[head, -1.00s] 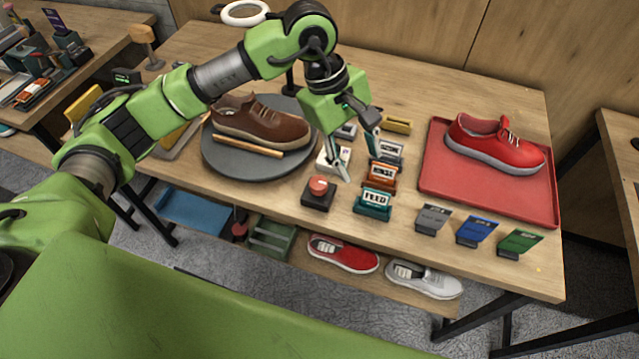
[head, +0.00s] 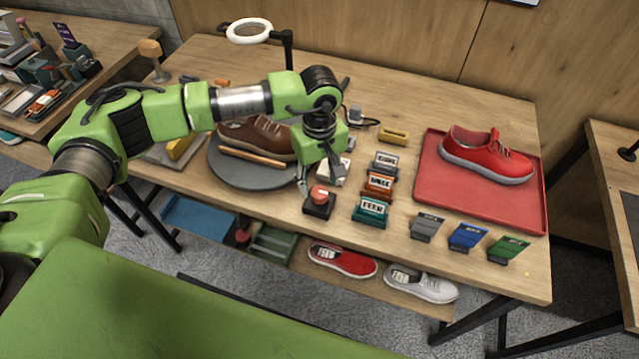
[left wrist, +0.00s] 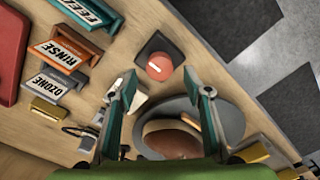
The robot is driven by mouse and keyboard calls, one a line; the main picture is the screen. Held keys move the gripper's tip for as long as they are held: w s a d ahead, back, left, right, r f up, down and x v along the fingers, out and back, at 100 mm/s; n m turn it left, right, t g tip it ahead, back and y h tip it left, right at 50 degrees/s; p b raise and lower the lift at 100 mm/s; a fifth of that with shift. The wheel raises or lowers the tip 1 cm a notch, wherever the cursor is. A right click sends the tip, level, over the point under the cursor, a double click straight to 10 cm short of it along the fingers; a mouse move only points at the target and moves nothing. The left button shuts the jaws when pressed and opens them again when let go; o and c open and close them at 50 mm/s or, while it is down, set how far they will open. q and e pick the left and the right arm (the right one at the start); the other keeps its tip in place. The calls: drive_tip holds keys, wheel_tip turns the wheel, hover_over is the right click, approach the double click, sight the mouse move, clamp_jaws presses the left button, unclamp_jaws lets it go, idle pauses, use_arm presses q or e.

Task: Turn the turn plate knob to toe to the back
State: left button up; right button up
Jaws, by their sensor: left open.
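A grey round turn plate (head: 228,172) carries a brown sneaker (head: 240,134), its toe toward the right, with a wooden-handled tool (head: 250,157) lying along its near side. My arm hides part of the shoe. A red round knob or button (head: 319,193) on a dark square base stands right of the plate. A small white-topped block (head: 341,166) is just behind it. My left gripper (head: 321,181) is open and empty, pointing down above the red piece and white block. In the left wrist view the red piece (left wrist: 159,66) lies just beyond the open fingertips (left wrist: 161,88).
Labelled blocks, including teal (head: 370,211) and orange (head: 378,186), stand close on the right. A red tray (head: 430,195) holds a red sneaker (head: 486,155). A ring lamp (head: 249,31) stands behind. Three card stands (head: 467,237) line the front edge.

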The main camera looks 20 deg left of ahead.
sight(320, 192)
use_arm(q)
drive_tip(key=shift+f+p, duration=0.35)
drive_tip(key=shift+f, duration=1.45)
drive_tip(key=c, duration=1.1)
